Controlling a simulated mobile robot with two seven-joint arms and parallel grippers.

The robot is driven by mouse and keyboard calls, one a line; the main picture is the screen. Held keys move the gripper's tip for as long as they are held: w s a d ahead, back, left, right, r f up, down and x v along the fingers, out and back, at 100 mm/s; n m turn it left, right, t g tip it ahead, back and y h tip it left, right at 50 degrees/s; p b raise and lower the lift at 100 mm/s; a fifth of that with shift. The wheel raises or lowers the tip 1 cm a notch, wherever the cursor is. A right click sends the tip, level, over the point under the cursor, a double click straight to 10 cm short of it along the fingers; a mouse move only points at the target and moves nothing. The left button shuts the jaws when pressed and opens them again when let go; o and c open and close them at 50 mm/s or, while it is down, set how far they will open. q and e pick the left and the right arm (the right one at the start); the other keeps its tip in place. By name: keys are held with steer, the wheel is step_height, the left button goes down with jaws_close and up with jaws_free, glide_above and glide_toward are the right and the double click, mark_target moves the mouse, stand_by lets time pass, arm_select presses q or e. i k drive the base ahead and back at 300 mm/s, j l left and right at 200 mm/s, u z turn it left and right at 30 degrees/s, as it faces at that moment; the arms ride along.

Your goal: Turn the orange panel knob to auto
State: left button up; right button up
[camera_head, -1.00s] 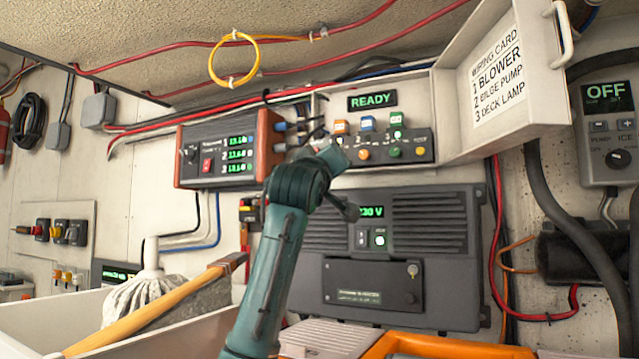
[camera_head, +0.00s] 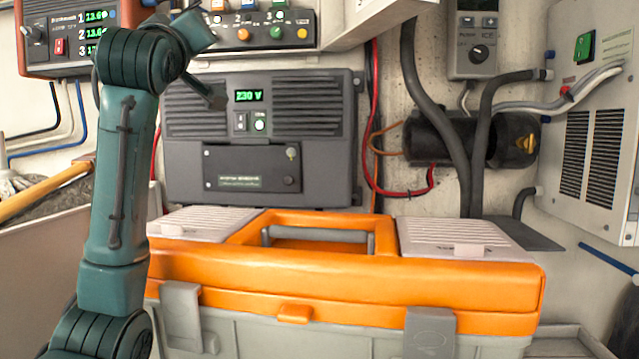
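The switch panel (camera_head: 225,37) is at the upper middle, partly cut off by the top edge. A small orange round knob (camera_head: 243,34) sits in its lower row, left of a green one (camera_head: 277,32) and a yellow one (camera_head: 302,33). The knob's pointer and any auto marking are too small to read. My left arm rises from the lower left, and its upper links cover the panel's left end. I cannot make out the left gripper's fingers. My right gripper is out of view.
A large orange-lidded toolbox (camera_head: 340,283) fills the lower middle. A dark grey unit reading 230 V (camera_head: 325,150) is on the wall behind it. A brown-sided meter box (camera_head: 70,18) is at upper left. Black hoses and a white vented cabinet (camera_head: 590,110) are at right.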

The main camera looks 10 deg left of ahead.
mark_target(242, 34)
steer(key=k, duration=1)
